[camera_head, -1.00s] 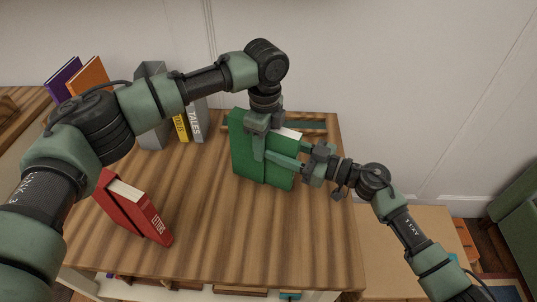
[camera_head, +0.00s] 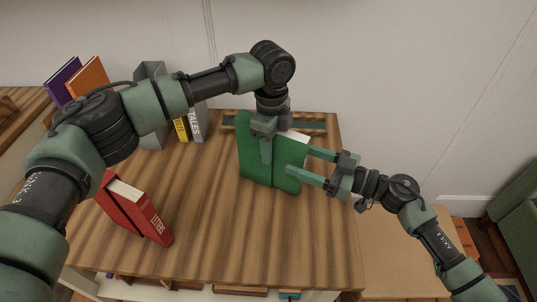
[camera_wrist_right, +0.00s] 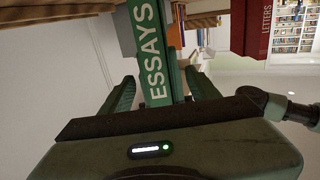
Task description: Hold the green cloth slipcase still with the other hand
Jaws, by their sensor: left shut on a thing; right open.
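The green cloth slipcase (camera_head: 250,165) stands on the plank tabletop toward its right side, with a pale edge showing at its top right. My left gripper (camera_head: 266,155) reaches down from above and is shut on it. My right gripper (camera_head: 299,160) is open at the slipcase's right side, its fingers pointing left. In the right wrist view the green spine lettered ESSAYS (camera_wrist_right: 153,50) lies between the two open fingers of my right gripper (camera_wrist_right: 160,80). Whether those fingers touch it I cannot tell. The left fingertips' contact is partly hidden.
A red slipcase (camera_head: 150,220) lettered LETTERS stands at the front left of the tabletop (camera_head: 235,240). A grey holder (camera_head: 150,125), a yellow book (camera_head: 181,129) and a grey TALES volume (camera_head: 196,122) stand at the back left. A shallow frame (camera_head: 315,127) lies behind the green slipcase.

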